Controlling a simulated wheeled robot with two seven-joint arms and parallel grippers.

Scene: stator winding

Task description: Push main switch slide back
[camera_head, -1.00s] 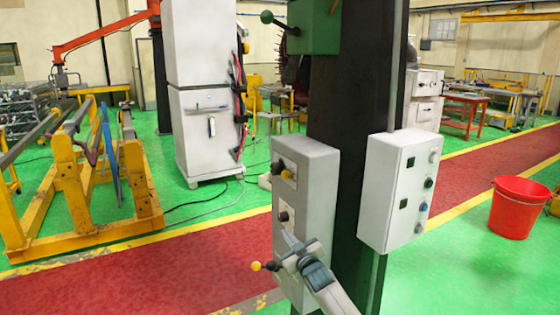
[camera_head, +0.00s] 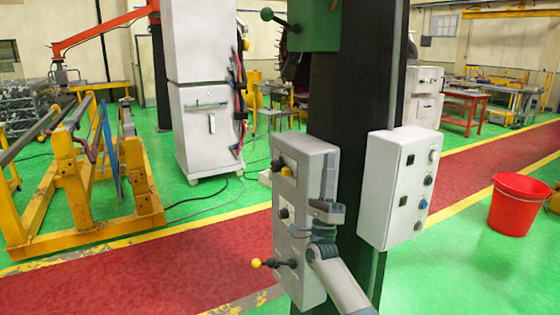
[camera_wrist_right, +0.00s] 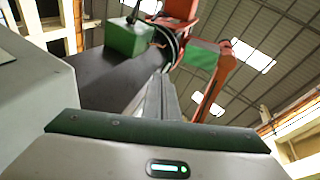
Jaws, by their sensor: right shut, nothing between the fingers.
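A grey switch box (camera_head: 306,158) is fixed to a dark column, with several controls on its narrow front face. At the top is a dark and yellow knob (camera_head: 280,165), in the middle a dark knob (camera_head: 284,213), and low down a lever with a yellow ball (camera_head: 256,263). I cannot tell which one is the main switch slide. My right gripper (camera_head: 329,162) is shut and empty. It points up in front of the box's right side; I cannot tell whether it touches. Its fingers also show in the right wrist view (camera_wrist_right: 160,92). My left gripper is not in view.
A white control box (camera_head: 386,190) with buttons is on the column's right. A green box (camera_head: 318,25) with a dark lever is above. A red bucket (camera_head: 518,205) stands far right. A yellow frame (camera_head: 85,185) and a white cabinet (camera_head: 205,130) stand behind on the left.

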